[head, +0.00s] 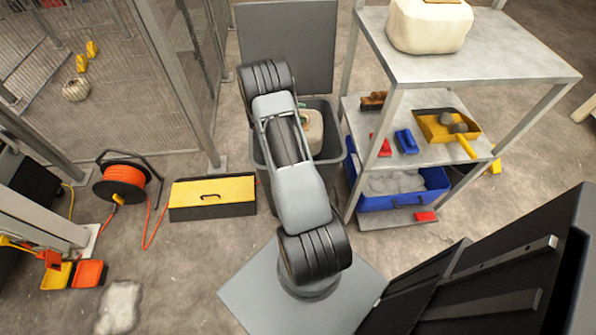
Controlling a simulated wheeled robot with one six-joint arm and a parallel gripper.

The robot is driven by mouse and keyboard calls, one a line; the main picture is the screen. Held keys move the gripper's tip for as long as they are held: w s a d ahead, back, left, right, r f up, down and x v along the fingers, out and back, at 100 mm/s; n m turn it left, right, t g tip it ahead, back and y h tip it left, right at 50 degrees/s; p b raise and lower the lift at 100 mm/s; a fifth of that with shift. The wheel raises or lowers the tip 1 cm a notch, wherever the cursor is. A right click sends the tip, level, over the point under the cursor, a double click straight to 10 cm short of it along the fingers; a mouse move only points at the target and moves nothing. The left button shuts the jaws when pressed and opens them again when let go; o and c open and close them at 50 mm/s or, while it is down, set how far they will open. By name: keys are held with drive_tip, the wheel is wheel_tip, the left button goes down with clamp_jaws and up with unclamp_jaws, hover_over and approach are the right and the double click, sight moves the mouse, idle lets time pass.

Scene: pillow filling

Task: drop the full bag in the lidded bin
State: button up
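The grey lidded bin (330,176) stands in the middle, with its lid (312,30) swung up and open at the back. A cream bag (316,133) with a brownish patch shows within the bin's opening, partly hidden by my arm. I cannot tell whether it rests in the bin or hangs there. A second cream bag (428,28), plump and with a brown patch on top, sits upright on the top shelf at the right. My arm reaches over the bin, and its links hide my gripper, so its fingers do not show.
A metal shelf unit (490,62) stands close to the bin's right, with a blue crate (434,187), a yellow dustpan (434,127) and brushes on it. A yellow-topped toolbox (212,190), an orange cable reel (125,180) and mesh fencing are at the left.

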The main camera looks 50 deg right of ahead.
drive_tip(key=p+v, duration=0.1)
drive_tip(key=v, duration=1.2)
drive_tip(key=shift+r, duration=0.1)
drive_tip(key=s+a+f+m+g+y+p, duration=0.15)
drive_tip(key=s+a+m+y, duration=0.3)
drive_tip(key=m, duration=1.05)
drive_tip(key=s+a+r+m+t+y+p, duration=0.2)
drive_tip(key=s+a+r+m+y+p, duration=0.1)
drive_tip(key=a+r+m, duration=0.4)
drive_tip(key=s+a+r+m+t+y+p, duration=0.3)
drive_tip(key=a+r+m, duration=0.4)
drive_tip(key=r, duration=0.6)
drive_tip(key=s+a+r+m+t+y+p, duration=0.3)
drive_tip(key=s+a+r+m+p, duration=0.1)
drive_tip(key=s+a+r+m, duration=0.3)
wheel_tip(320, 180, up, 4)
drive_tip(key=shift+a+f+m+p, duration=0.15)
drive_tip(key=shift+a+m+p, duration=0.35)
drive_tip(key=shift+m, duration=0.7)
